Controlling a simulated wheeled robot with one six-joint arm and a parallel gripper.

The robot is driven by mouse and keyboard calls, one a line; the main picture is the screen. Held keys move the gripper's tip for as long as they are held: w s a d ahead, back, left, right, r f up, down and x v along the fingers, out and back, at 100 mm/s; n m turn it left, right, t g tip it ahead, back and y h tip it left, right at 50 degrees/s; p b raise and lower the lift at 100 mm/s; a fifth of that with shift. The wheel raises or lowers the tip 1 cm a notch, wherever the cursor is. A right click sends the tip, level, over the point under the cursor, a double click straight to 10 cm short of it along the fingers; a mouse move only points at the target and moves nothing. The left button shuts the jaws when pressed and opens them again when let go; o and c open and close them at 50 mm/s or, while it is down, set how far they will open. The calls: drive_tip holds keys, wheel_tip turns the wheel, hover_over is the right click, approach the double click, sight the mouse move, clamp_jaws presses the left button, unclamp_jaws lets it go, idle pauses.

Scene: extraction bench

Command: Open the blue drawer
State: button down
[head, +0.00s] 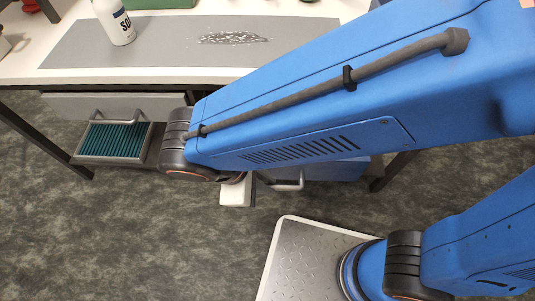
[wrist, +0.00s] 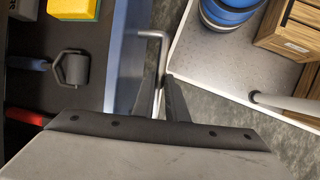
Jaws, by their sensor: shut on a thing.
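The blue drawer (head: 335,170) is under the right part of the bench, partly hidden by my arm in the head view. Its blue front panel (wrist: 127,55) shows in the wrist view, with the dark inside of the drawer visible to its left, so it stands open. Its grey bar handle (head: 290,185) sticks out from the front. My gripper (wrist: 164,80) is shut on this handle (wrist: 151,35), with one dark finger on each side.
The open drawer holds a yellow-green sponge (wrist: 74,8) and a dark roller (wrist: 72,69). A grey drawer (head: 120,105) is under the bench's left part, above a tray with teal contents (head: 115,140). A white bottle (head: 114,22) stands on the bench. Dark floor lies in front.

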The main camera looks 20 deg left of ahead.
drive_tip(key=s+d, duration=0.2)
drive_tip(key=s, duration=0.6)
drive_tip(key=shift+s, duration=0.4)
drive_tip(key=c, duration=1.8)
unclamp_jaws()
drive_tip(key=shift+o, duration=0.2)
drive_tip(key=shift+r, duration=0.1)
drive_tip(key=v, duration=1.7)
drive_tip(key=shift+a+r, duration=0.1)
